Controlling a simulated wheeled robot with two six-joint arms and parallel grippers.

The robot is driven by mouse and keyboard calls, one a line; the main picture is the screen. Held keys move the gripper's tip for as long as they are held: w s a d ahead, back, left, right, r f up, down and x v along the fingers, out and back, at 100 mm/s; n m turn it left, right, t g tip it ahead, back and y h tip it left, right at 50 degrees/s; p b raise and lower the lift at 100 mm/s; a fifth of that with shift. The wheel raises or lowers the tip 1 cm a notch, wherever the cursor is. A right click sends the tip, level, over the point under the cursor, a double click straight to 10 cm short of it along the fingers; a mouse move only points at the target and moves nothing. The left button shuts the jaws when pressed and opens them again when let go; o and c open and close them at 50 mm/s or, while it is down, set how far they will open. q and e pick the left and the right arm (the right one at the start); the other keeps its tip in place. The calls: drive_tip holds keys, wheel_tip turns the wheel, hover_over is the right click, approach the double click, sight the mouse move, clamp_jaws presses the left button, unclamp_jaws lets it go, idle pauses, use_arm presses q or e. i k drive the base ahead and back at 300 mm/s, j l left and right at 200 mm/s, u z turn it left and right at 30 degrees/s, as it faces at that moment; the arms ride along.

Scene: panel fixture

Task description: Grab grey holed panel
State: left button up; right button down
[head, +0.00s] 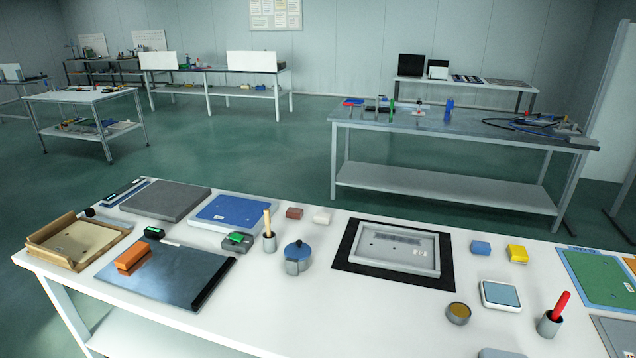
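A light grey panel (385,250) with small dark holes, a darker strip and a small white label sits inside a raised grey frame (362,258). The frame lies on a black mat (345,250) right of the middle of the white table. Another grey panel (618,336) with a blue edge is cut off at the lower right corner; I cannot tell whether it has holes. A plain dark grey slab (166,200) lies at the left back. Neither of my grippers shows in the head view.
The white table (330,320) has free room in front of the mat. A blue-lidded pot (298,258) stands left of the mat. A blue block (480,247), yellow block (517,254), round tin (458,313) and a cup with a red handle (550,322) stand to its right.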

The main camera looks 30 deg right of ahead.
sight(417, 252)
drive_tip(key=z, duration=1.6)
